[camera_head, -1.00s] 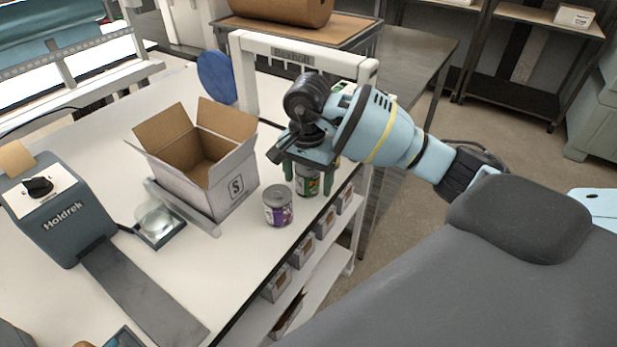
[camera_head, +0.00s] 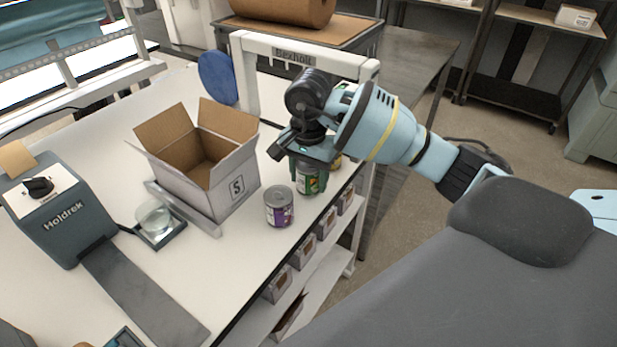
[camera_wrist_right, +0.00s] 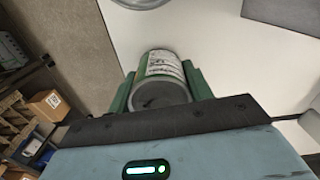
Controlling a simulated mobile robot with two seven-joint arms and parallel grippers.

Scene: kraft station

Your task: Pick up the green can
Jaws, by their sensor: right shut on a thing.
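The green can (camera_head: 309,185) stands on the white table near its right edge, partly covered by my right gripper from above. My right gripper (camera_head: 308,172) is shut on it, with a green finger on each side. In the right wrist view the green can (camera_wrist_right: 160,78) sits between the two green fingers of the right gripper (camera_wrist_right: 161,90), its grey end facing the camera. I cannot tell any gap between the can and the table. My left gripper is not in view.
A purple-labelled can (camera_head: 279,207) stands just left and in front of the green can. An open cardboard box (camera_head: 231,183) is further left. Another can (camera_head: 336,162) is partly hidden behind the gripper. A white frame (camera_head: 243,75) stands behind.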

